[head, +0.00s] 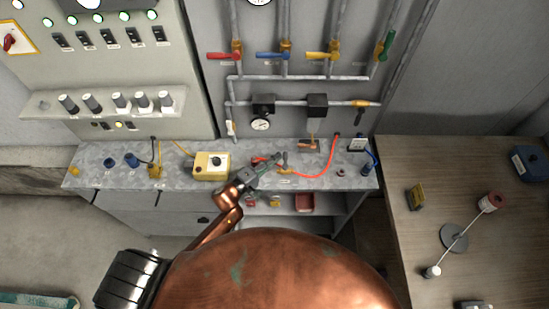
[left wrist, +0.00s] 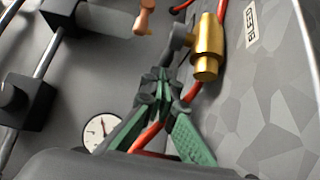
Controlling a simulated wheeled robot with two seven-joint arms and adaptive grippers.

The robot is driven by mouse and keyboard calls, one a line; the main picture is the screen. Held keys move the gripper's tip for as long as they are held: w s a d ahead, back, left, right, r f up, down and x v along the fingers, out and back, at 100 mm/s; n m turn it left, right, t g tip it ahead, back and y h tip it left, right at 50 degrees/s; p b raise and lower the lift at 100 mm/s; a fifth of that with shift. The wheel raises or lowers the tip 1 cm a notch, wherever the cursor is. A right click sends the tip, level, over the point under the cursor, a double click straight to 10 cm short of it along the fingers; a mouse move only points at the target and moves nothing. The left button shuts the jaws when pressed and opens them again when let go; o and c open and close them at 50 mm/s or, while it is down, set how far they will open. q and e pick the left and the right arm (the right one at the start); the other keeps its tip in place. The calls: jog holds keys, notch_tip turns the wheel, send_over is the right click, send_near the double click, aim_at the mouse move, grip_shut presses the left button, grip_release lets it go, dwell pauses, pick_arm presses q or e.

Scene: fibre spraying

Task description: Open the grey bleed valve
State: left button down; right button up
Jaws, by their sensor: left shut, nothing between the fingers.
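The bleed valve has a brass body (left wrist: 208,45) in the left wrist view, beside a label reading BLEED (left wrist: 252,22). Its grey handle (left wrist: 181,38) is left of the brass. In the head view the brass valve (head: 285,171) is small on the grey bench top, partly hidden by my left gripper. My left gripper (head: 277,160) is shut and empty, its fingertips right by the handle. The wrist view shows its green fingers and dark tips (left wrist: 164,76) closed just below the handle; whether they touch it I cannot tell. My right gripper is not in view.
A red hose (head: 329,166) curves over the bench right of the valve. A yellow box (head: 211,166) stands to the left. A gauge (head: 260,124) and pipes with coloured levers are on the wall behind. A wooden table (head: 420,245) stands at right.

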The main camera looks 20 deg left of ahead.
pick_arm(q)
jog(key=shift+w+r+m+h+p, duration=0.25)
jog(key=shift+m+h+p, duration=0.1)
jog(key=shift+m+h, duration=0.05)
jog(key=shift+w+d+g+p, duration=0.25)
jog(key=shift+w+g+p, duration=0.15)
jog(key=shift+p, duration=0.45)
jog(key=shift+w+d+f, duration=0.1)
jog(key=shift+d, duration=0.2)
jog(key=shift+f, duration=0.1)
notch_tip(320, 180, up, 10)
